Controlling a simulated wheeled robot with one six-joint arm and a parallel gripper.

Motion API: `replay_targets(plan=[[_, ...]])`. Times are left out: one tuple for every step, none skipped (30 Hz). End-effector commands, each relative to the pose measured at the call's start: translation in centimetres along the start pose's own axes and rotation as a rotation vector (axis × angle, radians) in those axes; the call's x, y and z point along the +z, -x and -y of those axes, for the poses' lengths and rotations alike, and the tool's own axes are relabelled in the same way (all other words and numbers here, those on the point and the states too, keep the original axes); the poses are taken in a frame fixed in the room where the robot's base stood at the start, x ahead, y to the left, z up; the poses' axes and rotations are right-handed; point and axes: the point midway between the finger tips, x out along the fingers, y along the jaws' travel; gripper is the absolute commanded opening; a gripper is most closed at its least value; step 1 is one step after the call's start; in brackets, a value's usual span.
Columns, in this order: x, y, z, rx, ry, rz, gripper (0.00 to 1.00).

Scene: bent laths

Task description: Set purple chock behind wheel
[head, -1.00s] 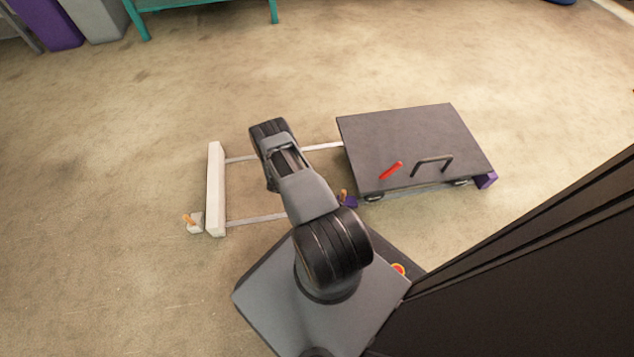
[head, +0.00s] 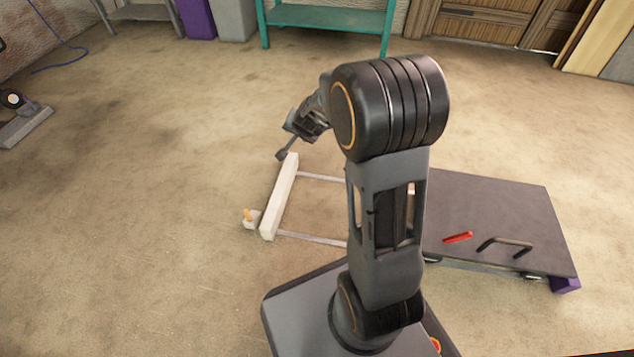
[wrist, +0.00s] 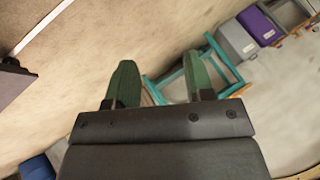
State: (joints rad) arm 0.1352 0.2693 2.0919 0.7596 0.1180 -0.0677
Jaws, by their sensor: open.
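The dark flat cart (head: 495,205) with a bar handle (head: 505,245) stands at right; small wheels show under its front edge. A purple block (head: 566,285) is at its near right corner. The purple chock with an orange handle, seen earlier by the cart's left end, is now hidden behind my arm. A pale chock (head: 251,219) with an orange handle lies at left beside the white beam (head: 280,195). My gripper (head: 283,153) is raised near the beam's far end. In the wrist view its green fingers (wrist: 159,82) are apart with nothing between them.
Two pale rails (head: 315,239) run from the beam toward the cart. A red stick (head: 457,237) lies on the cart. A teal bench (head: 325,18) stands at the back, beside purple (head: 195,18) and grey bins. Floor at left is mostly clear.

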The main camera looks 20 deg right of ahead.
Motion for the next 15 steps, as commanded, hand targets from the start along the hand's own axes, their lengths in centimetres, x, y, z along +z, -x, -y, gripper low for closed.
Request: replay_targets(plan=[[1.7,3.3,1.2,-0.031,0.099,0.058,0.48],[2.8,4.9,1.4,-0.038,0.159,0.098,0.48],[4.3,7.0,1.5,-0.042,0.236,0.146,0.48],[5.4,8.5,1.3,-0.039,0.291,0.181,0.48],[6.4,9.9,1.1,-0.034,0.345,0.212,0.48],[7.7,11.6,0.5,-0.021,0.410,0.251,0.48],[8.5,12.8,0.0,-0.009,0.455,0.277,0.48],[9.3,13.9,-0.6,0.004,0.497,0.300,0.48],[10.2,15.2,-1.4,0.025,0.549,0.328,0.48],[10.8,16.1,-2.0,0.041,0.583,0.346,0.48],[11.3,16.9,-2.6,0.057,0.615,0.362,0.48],[11.9,17.9,-3.5,0.079,0.652,0.381,0.48],[12.3,18.5,-4.0,0.095,0.676,0.392,0.48],[12.6,19.0,-4.5,0.109,0.696,0.403,0.48],[12.9,19.6,-5.1,0.126,0.720,0.413,0.48]])
